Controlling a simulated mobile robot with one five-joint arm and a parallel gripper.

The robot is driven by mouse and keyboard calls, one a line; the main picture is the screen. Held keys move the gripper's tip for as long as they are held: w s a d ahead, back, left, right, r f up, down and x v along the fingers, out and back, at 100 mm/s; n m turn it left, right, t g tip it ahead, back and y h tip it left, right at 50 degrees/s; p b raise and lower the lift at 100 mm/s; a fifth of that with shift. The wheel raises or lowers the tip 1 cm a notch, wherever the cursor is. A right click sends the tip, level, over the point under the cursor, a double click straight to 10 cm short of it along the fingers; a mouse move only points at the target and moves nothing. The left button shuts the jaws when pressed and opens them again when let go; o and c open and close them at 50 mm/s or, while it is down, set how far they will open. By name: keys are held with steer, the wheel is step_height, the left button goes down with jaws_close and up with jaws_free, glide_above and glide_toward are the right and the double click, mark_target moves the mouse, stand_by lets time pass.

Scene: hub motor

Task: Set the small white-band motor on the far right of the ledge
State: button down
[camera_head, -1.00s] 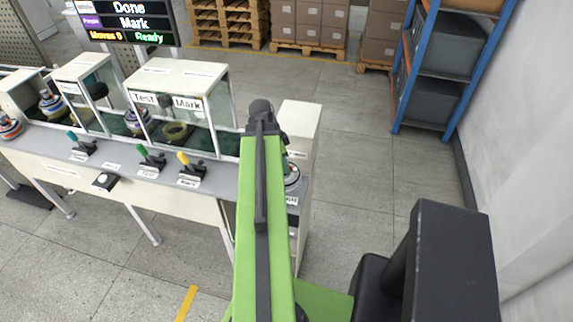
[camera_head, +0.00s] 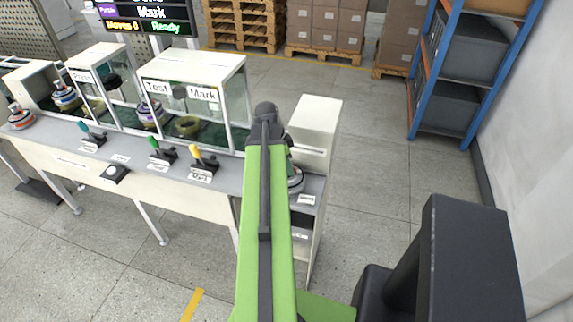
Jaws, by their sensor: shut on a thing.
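A motor (camera_head: 296,181) with a grey rim sits at the right end of the bench, on the grey ledge (camera_head: 315,186), beside a white label. My green arm covers its left part, so I cannot tell its band colour. My gripper is hidden behind my arm, and its jaws do not show. Other motors stand farther left: an orange-and-white one (camera_head: 21,118) at the bench's left end, a blue-and-orange one (camera_head: 66,97) in a booth, and a purple-and-white one (camera_head: 149,116) behind glass.
Glass-sided booths labelled Press, Test and Mark (camera_head: 192,70) stand along the bench. Green, teal and yellow levers (camera_head: 203,163) line its front. A white box (camera_head: 314,125) stands behind the right end. Blue shelving (camera_head: 462,70) is at the right wall. The floor between is clear.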

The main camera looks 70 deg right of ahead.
steer(key=c, duration=0.9)
jaws_free()
steer(key=p+v, duration=1.1)
steer(key=v, duration=0.1)
steer(key=shift+p, duration=0.4)
